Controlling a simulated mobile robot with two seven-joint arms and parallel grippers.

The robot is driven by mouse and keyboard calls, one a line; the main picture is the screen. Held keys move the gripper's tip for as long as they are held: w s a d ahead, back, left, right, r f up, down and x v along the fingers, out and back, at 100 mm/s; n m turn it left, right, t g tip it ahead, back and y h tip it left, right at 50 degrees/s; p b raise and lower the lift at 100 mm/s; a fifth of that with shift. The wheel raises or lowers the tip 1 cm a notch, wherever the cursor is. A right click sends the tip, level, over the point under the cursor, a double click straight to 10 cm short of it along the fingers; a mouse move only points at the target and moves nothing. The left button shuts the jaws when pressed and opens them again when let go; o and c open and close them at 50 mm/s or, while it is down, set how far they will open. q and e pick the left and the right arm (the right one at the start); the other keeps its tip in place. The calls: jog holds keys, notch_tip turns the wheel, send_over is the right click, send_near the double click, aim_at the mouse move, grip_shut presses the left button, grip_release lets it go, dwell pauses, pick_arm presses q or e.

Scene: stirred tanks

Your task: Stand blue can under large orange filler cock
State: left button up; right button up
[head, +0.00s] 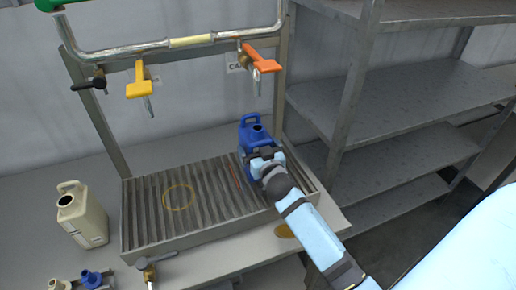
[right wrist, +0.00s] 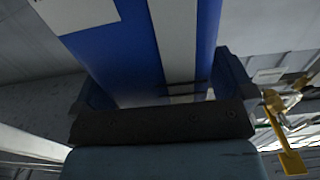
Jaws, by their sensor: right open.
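The blue can (head: 252,130) stands upright on the slatted grate at its back right, below the large orange filler cock (head: 262,59). I cannot tell whether its mouth is exactly under the spout. My right gripper (head: 259,154) is at the can's near side, open, and hides its lower part. In the right wrist view the can (right wrist: 120,50), blue with pale bands, fills the space between the open fingers (right wrist: 165,88). My left gripper is not in view.
A yellow cock (head: 140,83) hangs left of the orange one, with a yellow ring (head: 179,197) on the grate (head: 150,235) below. A beige can (head: 82,215) stands left of the grate. Grey shelves (head: 405,105) rise at right. Small fittings (head: 92,279) lie at front left.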

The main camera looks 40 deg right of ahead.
jog(key=b+v, duration=0.1)
jog(key=v, duration=1)
jog(key=shift+s+b, duration=0.4)
jog(key=shift+a, duration=0.15)
